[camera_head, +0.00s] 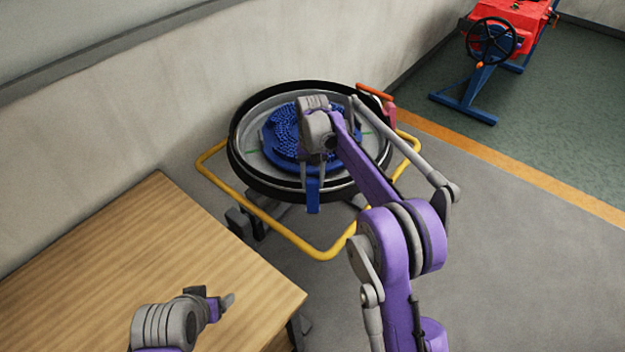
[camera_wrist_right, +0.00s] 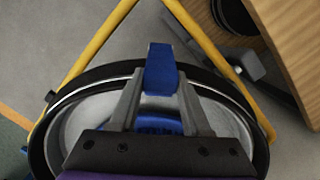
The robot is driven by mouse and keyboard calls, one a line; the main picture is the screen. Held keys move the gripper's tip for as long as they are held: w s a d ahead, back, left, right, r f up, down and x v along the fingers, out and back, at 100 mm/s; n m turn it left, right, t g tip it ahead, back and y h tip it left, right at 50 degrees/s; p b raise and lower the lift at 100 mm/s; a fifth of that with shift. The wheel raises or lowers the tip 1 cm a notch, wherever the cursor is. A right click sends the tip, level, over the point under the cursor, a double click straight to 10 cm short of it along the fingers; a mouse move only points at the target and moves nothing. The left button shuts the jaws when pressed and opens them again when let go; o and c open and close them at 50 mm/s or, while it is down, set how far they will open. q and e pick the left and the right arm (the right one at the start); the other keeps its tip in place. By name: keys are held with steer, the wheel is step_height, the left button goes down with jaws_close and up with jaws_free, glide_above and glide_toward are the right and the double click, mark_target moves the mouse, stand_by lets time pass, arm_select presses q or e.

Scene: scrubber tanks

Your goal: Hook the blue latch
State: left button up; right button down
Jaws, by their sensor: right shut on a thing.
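The blue latch (camera_head: 313,195) hangs at the near rim of the round scrubber tank (camera_head: 240,165). In the right wrist view the latch (camera_wrist_right: 161,68) stands between the two fingers of my right gripper (camera_wrist_right: 160,98) and crosses the black rim. My right gripper (camera_head: 312,172) reaches down over the tank and is shut on the latch. Whether the latch is hooked cannot be seen. My left gripper (camera_head: 222,302) is over the wooden table at the lower left, apart from the tank; its jaw gap is not clear.
A blue bristled disc (camera_head: 283,135) lies inside the tank. A yellow tube frame (camera_head: 285,233) surrounds it. The wooden table (camera_head: 150,235) is close at the left. A wall runs behind. A red machine with a black handwheel (camera_head: 491,40) stands at the upper right. Grey floor at the right is free.

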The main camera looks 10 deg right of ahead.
steer(key=shift+c, duration=1.8)
jaws_free()
steer(key=shift+f, duration=0.1)
step_height(320, 180, up, 11)
steer(key=w+p, duration=0.1)
steer(key=shift+w, duration=0.35)
steer(key=shift+s+d, duration=0.1)
